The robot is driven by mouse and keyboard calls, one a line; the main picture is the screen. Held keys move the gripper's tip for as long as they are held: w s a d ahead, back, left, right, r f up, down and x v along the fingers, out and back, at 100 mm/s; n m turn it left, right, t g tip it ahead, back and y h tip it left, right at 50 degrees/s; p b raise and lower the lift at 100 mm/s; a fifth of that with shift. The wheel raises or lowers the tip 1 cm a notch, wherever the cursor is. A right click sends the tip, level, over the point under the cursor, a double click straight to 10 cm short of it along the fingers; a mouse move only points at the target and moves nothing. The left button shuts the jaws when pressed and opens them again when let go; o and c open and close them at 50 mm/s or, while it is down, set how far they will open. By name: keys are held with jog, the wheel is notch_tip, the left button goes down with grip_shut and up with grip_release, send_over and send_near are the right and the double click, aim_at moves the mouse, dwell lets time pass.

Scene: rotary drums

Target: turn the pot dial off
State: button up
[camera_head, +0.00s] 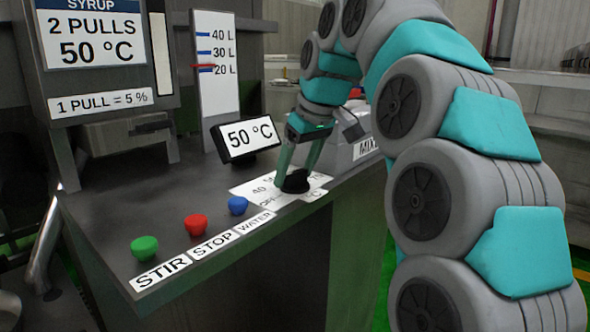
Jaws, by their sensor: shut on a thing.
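The pot dial is a small black knob (296,182) on a white label plate (262,190) on the counter top. The plate shows "40" and "OFF" at its left; the rest of its print is partly hidden by my gripper. My gripper (298,172) points down from my grey and teal arm, with its fingers shut on the black dial. The dial's pointer direction cannot be made out.
Green (144,247), red (195,224) and blue (238,205) buttons stand left of the dial, with STIR, STOP and WATER labels. A display (248,135) reading 50 °C and a level gauge (216,65) stand behind. A grey box labelled MIX (352,150) is at right.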

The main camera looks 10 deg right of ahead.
jog(key=shift+n, duration=0.7)
jog(key=shift+y, duration=0.3)
jog(key=o, duration=1.2)
jog(key=shift+o, duration=0.2)
jog(key=shift+r, duration=0.1)
